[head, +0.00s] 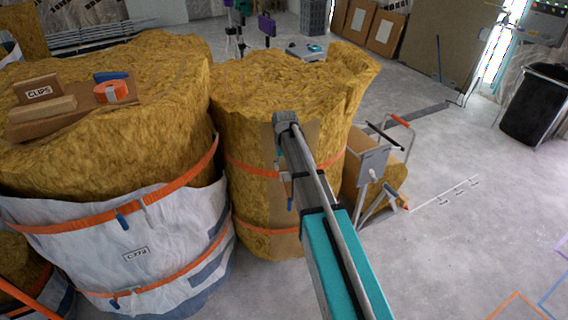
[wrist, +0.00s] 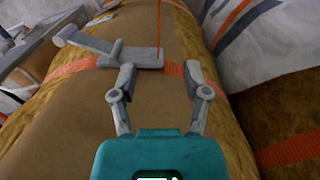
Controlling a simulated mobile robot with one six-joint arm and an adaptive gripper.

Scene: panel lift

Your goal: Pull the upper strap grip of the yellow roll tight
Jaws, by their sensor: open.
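The yellow roll (head: 245,105) stands upright on the floor, with an upper orange strap (head: 250,167) and a lower one around it. In the wrist view, a grey strap grip (wrist: 140,57) with a slanting bar lies over the orange strap (wrist: 75,69) on the roll's brown paper band (wrist: 90,110). My gripper (wrist: 158,73) is open and empty, its fingers spread just on the near side of the grip. I cannot tell whether they touch it.
A larger roll in white wrapping (head: 150,240) stands close on the left, with a wooden tray (head: 60,120) on top. A stand with a red handle (head: 401,121) is at the right of the yellow roll. Open floor (head: 450,240) lies farther right, before a black bin (head: 533,108).

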